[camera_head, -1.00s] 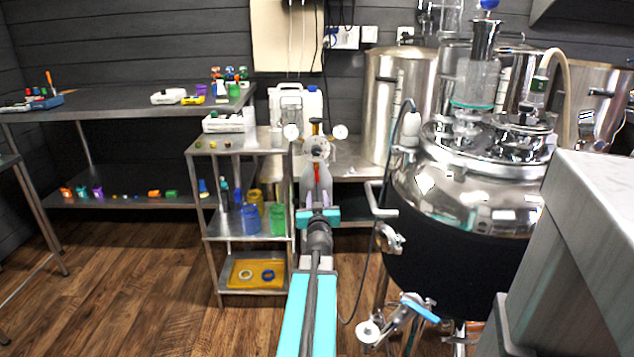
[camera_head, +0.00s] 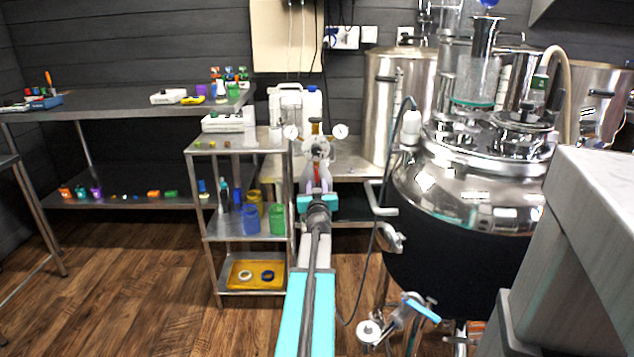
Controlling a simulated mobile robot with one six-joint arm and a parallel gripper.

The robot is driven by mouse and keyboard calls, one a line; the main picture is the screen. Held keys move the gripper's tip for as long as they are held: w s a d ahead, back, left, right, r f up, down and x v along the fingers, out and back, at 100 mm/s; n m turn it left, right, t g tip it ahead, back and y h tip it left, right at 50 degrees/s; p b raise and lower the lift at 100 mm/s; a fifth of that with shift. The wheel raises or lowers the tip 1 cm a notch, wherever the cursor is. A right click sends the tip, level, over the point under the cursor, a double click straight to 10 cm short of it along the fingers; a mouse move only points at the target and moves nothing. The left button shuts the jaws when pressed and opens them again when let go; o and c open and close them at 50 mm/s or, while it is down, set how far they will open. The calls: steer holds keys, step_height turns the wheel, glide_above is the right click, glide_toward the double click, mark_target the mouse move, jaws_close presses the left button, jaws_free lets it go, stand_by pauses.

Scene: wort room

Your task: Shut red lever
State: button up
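The red lever (camera_head: 316,172) is a small red handle on a metal fitting with a round disc (camera_head: 316,149) and two gauges, at the middle of the view. My gripper (camera_head: 316,178) reaches toward it from below, in line with the arm. Its two pale fingers show apart, one on each side of the red lever's lower part. I cannot tell whether they touch it. The gripper body hides what lies below the lever.
A large steel kettle (camera_head: 465,185) with a black jacket stands at the right, its handle and a blue-handled valve (camera_head: 421,308) facing me. A shelf cart (camera_head: 214,240) with jars stands close on the left. A grey bench (camera_head: 595,250) fills the lower right.

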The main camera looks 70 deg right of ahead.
mark_target(316, 177)
steer(key=shift+x, duration=2.1)
jaws_close()
steer(key=shift+w+d, duration=0.1)
steer(key=shift+w, duration=0.05)
